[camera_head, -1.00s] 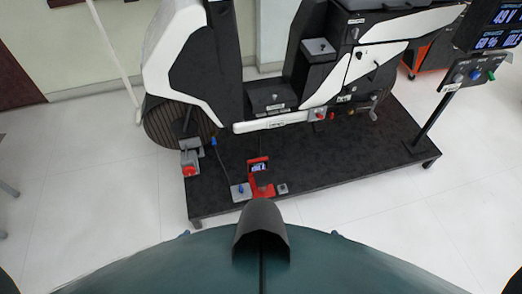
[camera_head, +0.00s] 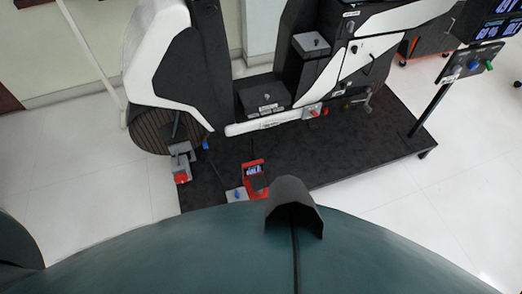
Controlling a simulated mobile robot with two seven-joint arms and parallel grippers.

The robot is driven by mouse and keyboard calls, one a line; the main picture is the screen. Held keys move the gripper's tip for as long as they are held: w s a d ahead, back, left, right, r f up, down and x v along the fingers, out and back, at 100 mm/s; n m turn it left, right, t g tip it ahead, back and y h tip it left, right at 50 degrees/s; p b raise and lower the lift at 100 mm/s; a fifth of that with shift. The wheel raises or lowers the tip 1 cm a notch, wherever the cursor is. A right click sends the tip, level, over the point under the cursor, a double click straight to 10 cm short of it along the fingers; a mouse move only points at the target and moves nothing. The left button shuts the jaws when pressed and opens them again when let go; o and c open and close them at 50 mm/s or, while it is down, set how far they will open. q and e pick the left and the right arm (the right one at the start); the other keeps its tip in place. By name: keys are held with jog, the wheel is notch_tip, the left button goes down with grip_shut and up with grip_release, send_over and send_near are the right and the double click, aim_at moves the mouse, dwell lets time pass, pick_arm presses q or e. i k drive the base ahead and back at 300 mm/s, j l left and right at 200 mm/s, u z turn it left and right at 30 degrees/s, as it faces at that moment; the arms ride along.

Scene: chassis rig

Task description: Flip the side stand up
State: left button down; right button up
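The black and white motorcycle-like rig (camera_head: 270,128) stands on a dark platform (camera_head: 345,150) ahead of me. I cannot tell for sure which part is the side stand. A small grey bracket or lever (camera_head: 366,103) sits low on the right side of the rig. A red knob (camera_head: 313,111) is on the lower white rail. Neither of my grippers is in view, so nothing is seen touching the rig.
A red-framed device with a small display (camera_head: 255,176) lies at the platform's near edge. A grey clamp-like part with a red end (camera_head: 182,165) is at its left. A control post (camera_head: 432,108) stands at the right. Pale floor (camera_head: 95,185) is clear to the left.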

aim_at(252, 156)
jog(key=i+j+z, duration=0.8)
jog(key=k, duration=0.1)
